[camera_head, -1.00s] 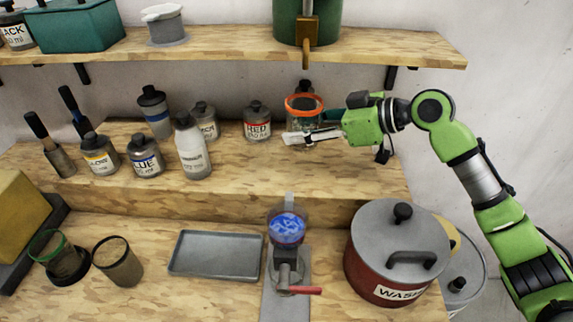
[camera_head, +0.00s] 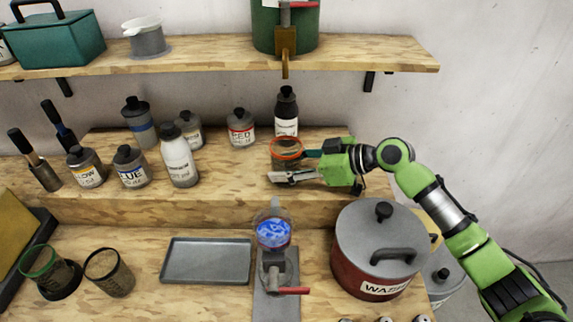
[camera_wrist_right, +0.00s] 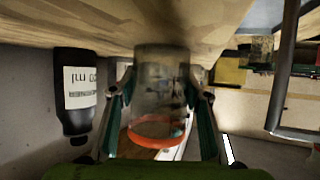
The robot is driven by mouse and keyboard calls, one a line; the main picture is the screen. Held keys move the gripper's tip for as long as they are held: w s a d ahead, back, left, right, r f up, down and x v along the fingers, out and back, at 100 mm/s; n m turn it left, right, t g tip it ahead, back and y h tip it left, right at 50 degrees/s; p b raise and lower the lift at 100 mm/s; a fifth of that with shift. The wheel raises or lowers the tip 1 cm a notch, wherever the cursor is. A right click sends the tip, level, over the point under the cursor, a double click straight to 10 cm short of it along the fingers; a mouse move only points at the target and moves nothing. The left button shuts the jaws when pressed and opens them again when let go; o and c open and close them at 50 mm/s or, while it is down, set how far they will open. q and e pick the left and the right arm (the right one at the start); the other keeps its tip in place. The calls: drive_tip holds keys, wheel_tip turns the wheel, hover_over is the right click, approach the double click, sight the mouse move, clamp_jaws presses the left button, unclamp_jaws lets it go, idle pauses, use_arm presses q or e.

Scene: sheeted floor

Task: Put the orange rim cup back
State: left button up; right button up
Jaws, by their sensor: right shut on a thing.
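The orange rim cup (camera_head: 286,155) is see-through and upright, low over the raised wooden step (camera_head: 225,195) on the right. My right gripper (camera_head: 292,168) is shut around its side, one finger on each side. In the right wrist view, the cup (camera_wrist_right: 160,75) stands between the two fingers (camera_wrist_right: 160,110), with its orange rim at the bottom of the picture and its base by the wood. I cannot tell whether the base touches the wood. My left gripper is not in view.
A black bottle (camera_head: 286,112) stands just behind the cup, and the RED bottle (camera_head: 240,128) stands to its left. A lidded red pot (camera_head: 350,265) is in front on the right. A green-rimmed cup (camera_head: 45,268) and a dark-rimmed cup (camera_head: 112,275) are at front left.

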drive_tip(key=o, duration=1.2)
drive_tip(key=shift+c, duration=0.2)
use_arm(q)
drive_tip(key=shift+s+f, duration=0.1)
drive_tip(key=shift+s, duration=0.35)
use_arm(e)
drive_tip(key=shift+r, duration=0.1)
drive_tip(key=b+v, duration=0.3)
drive_tip(key=v, duration=0.8)
drive_tip(key=shift+d, duration=0.1)
drive_tip(key=shift+s+d+r, duration=0.15)
drive_tip(key=shift+s+d, duration=0.1)
drive_tip(key=shift+d, duration=0.1)
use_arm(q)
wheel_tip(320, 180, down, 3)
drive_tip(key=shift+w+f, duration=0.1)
